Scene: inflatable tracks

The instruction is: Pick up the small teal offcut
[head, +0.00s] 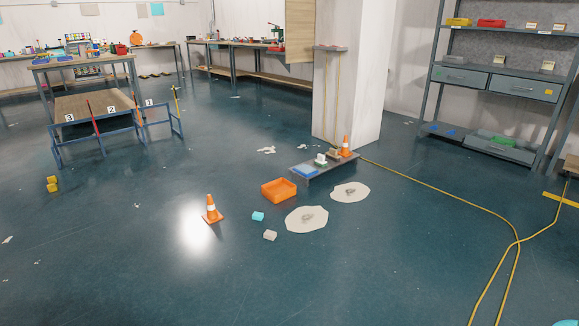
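The small teal offcut (258,216) lies on the dark teal floor near the middle of the head view. It is a small light-blue block, left of and below an orange tray (279,190). A small beige block (270,235) lies just below it, apart from it. An orange traffic cone (211,211) stands to its left. Neither of my grippers shows in this view.
Two pale round patches (307,218) lie right of the offcut. A low grey platform (318,165) with small items stands before a white pillar (348,95). A yellow cable (440,192) crosses the floor at right. The floor at front left is mostly clear.

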